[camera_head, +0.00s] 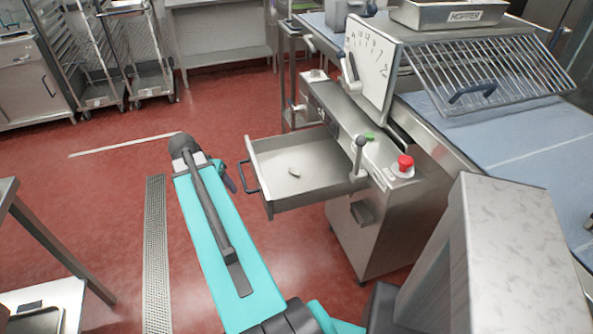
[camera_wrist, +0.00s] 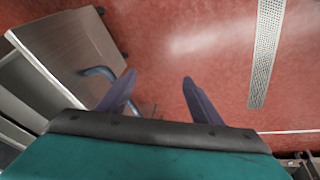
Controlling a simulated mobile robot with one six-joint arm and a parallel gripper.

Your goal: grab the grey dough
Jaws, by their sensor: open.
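A small pale grey lump (camera_head: 294,172), probably the dough, lies on the floor of an open steel drawer (camera_head: 320,196) in the head view. It is too small there to make out its shape well. My gripper (camera_wrist: 158,88) is open and empty in the wrist view, its two purple fingers spread over the red floor. In the head view one purple finger (camera_head: 229,183) shows just left of the drawer handle (camera_head: 249,176), outside the drawer. The wrist view shows the handle (camera_wrist: 99,71) left of my fingers and no dough.
The drawer sticks out of a steel machine (camera_head: 385,222) with a red button (camera_head: 404,165), a lever (camera_head: 357,157) and an upright dial plate (camera_head: 370,68). A wire rack (camera_head: 490,75) stands on the right. Red floor lies open between.

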